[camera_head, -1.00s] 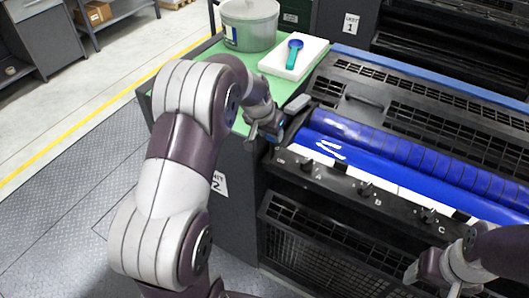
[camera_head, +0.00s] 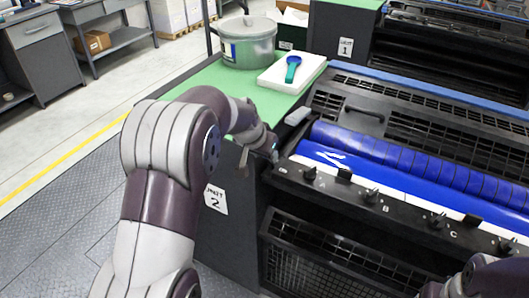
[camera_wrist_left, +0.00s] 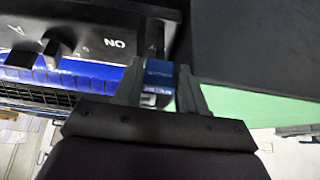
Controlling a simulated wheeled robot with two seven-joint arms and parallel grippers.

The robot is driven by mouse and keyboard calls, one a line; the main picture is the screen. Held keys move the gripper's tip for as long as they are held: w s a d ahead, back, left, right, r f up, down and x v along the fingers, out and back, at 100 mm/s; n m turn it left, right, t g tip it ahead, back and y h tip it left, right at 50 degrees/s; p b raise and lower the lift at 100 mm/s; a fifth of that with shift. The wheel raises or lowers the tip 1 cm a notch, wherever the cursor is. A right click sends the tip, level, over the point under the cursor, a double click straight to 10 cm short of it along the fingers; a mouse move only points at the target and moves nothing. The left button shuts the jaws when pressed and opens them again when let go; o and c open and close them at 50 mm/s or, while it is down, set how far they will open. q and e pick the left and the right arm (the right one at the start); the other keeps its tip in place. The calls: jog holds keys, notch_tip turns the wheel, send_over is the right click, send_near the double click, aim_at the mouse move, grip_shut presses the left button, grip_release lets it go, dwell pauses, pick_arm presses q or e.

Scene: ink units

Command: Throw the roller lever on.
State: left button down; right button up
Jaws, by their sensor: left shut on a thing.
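The roller lever's blue grip (camera_wrist_left: 158,74), with small pale lettering, shows between the two fingers of my left gripper (camera_wrist_left: 162,88) in the left wrist view. The fingers are shut on it. The word ON is printed on the black panel (camera_wrist_left: 100,30) beside it. In the head view my left gripper (camera_head: 266,150) is at the left end of the unit's front panel, and it hides most of the lever. Part of my right gripper (camera_head: 438,290) shows at the bottom right edge, cut off; its fingers are not clear.
Knobs marked A (camera_head: 310,173), B (camera_head: 371,196) and C (camera_head: 437,221) line the panel. Blue rollers (camera_head: 400,170) lie behind it. A green worktop (camera_head: 205,80) holds a lidded pot (camera_head: 247,45) and a white slab (camera_head: 275,80) with a blue-green tool.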

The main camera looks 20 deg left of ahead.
pick_arm(q)
jog(key=shift+s+f, duration=0.2)
jog(key=shift+f, duration=0.1)
jog(key=c, duration=1)
grip_release()
jog(key=shift+w, duration=0.2)
jog(key=v, duration=1.2)
jog(key=shift+s+r, duration=0.15)
jog(key=shift+r, duration=0.15)
